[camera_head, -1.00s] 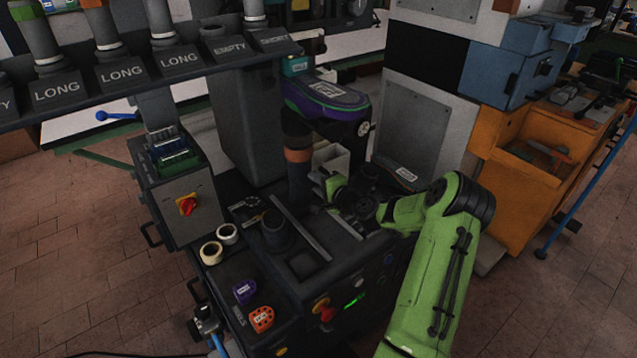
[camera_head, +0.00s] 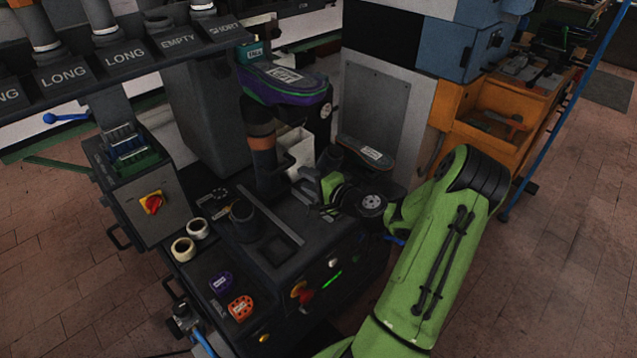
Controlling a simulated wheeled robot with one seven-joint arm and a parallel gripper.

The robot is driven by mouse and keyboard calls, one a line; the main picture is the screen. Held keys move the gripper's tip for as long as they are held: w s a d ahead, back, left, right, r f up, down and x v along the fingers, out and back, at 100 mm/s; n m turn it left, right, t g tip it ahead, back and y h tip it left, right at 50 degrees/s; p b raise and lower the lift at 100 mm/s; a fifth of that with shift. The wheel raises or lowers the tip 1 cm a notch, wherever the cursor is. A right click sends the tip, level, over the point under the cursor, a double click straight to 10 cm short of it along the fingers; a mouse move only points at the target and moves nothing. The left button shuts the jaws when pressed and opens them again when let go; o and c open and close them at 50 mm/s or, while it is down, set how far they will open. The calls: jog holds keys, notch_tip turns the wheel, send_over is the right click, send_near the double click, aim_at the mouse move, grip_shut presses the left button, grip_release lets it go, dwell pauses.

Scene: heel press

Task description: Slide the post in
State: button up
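A dark upright post with a brown-orange band (camera_head: 262,143) stands on the press table, below a purple and green sole-shaped part (camera_head: 285,82). A short dark round socket or cup (camera_head: 243,222) stands to its left front. My gripper (camera_head: 310,192), at the end of the green arm, is low over the table, to the right of the post. A visible gap lies between it and the post. Its fingers are dark and small here, so I cannot tell whether they are open or shut, or whether they hold anything.
A rack (camera_head: 120,60) with slots labelled LONG, EMPTY and SHORT spans the upper left. Two pale rolls (camera_head: 184,249), a purple piece (camera_head: 222,282) and an orange piece (camera_head: 240,307) lie at the front left. A white bin (camera_head: 296,148) is behind my gripper. An orange cabinet (camera_head: 490,125) stands right.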

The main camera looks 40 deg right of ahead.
jog(key=v, duration=0.4)
jog(key=shift+s+r, duration=0.1)
jog(key=shift+s, duration=0.2)
jog(key=shift+a, duration=0.15)
jog(key=a+r+n+g+y+p, duration=0.2)
jog(key=a+r+n+g, duration=0.15)
jog(key=a+n, duration=0.4)
jog(key=a+r+n+g+y+p, duration=0.2)
jog(key=a+r+n+g+p, duration=0.15)
jog(key=a, duration=0.75)
jog(key=s+a+r+n+g+h+p, duration=0.1)
jog(key=s+a+r+n+h+p, duration=0.1)
jog(key=s+r, duration=0.6)
jog(key=s+a+r+n+g+h+p, duration=0.2)
jog(key=s+r, duration=0.6)
jog(key=s, duration=0.4)
jog(key=a+n+p, duration=0.1)
jog(key=a+n, duration=0.1)
jog(key=a, duration=0.1)
jog(key=shift+a+n+h, duration=0.25)
jog(key=shift+n+h, duration=0.05)
